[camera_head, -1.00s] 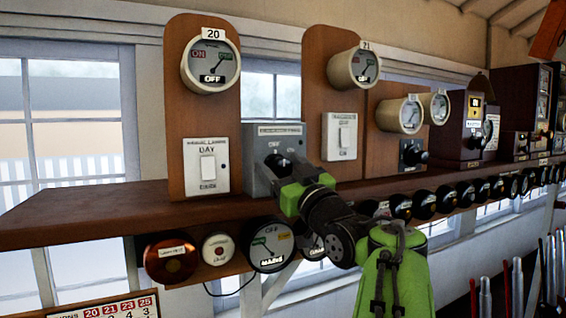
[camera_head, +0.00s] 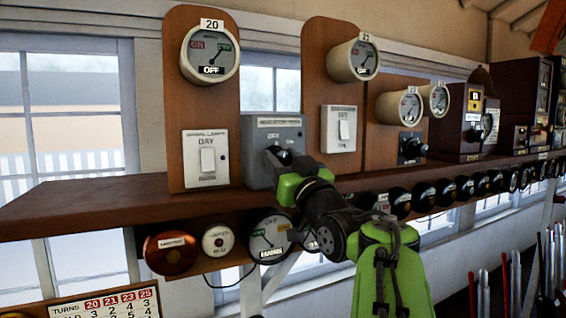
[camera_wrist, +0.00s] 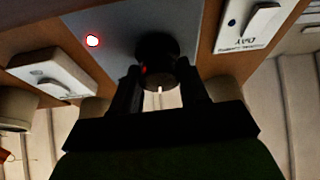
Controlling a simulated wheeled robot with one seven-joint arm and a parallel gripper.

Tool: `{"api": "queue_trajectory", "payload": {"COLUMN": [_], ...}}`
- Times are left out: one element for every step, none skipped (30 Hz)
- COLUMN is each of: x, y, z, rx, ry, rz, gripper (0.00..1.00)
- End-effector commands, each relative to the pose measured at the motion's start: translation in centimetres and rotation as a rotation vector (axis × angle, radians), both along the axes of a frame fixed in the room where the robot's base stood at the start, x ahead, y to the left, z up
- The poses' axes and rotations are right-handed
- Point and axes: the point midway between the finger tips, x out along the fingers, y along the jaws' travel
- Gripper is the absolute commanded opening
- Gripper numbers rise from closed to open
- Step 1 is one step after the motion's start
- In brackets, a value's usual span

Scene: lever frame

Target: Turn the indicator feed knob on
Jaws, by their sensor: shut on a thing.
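The indicator feed knob is a round black knob (camera_wrist: 157,72) on the front of a grey box (camera_head: 262,140), which stands on the wooden shelf. In the wrist view the knob shows between the two dark fingers of my gripper (camera_wrist: 158,82), which is shut on it. A thin pale mark shows on the knob's near face. In the head view my gripper (camera_head: 284,163) reaches up to the box from the lower right and hides part of the knob. A glowing red and white lamp (camera_wrist: 93,40) shows on the grey panel in the wrist view.
White switches (camera_head: 208,160) and (camera_head: 339,128) stand on wooden boards on both sides of the box. Round dials, such as dial 20 (camera_head: 210,54), sit above. The brown shelf (camera_head: 90,204) runs below, with several round instruments under its edge.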

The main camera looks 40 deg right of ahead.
Motion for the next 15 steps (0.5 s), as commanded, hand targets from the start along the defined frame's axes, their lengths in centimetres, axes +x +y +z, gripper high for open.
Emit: {"api": "queue_trajectory", "payload": {"x": [-0.03, -0.03, -0.07, -0.06, -0.06, -0.03, -0.05, -0.06, -0.03, -0.04, -0.02, -0.02, -0.04, -0.03, -0.04], "y": [0.16, 0.16, 0.14, 0.16, 0.15, 0.18, 0.19, 0.17, 0.16, 0.15, 0.18, 0.19, 0.17, 0.15, 0.13], "z": [0.04, 0.04, 0.07, 0.07, 0.07, 0.09, 0.10, 0.11, 0.10, 0.11, 0.12, 0.12, 0.12, 0.13, 0.13], "rx": [0.032, 0.056, 0.089, 0.114, 0.140, 0.175, 0.201, 0.227, 0.262, 0.288, 0.314, 0.346, 0.371, 0.395, 0.425], "ry": [-0.014, -0.021, -0.031, -0.040, -0.046, -0.057, -0.064, -0.072, -0.082, -0.090, -0.097, -0.107, -0.114, -0.121, -0.130], "rz": [0.003, 0.002, 0.002, 0.002, 0.002, 0.003, 0.003, 0.002, 0.002, 0.003, 0.004, 0.004, 0.004, 0.003, 0.003], "gripper": [0.14, 0.14, 0.14, 0.14, 0.14, 0.14, 0.14, 0.14, 0.14, 0.14, 0.14, 0.14, 0.14, 0.14, 0.14]}}
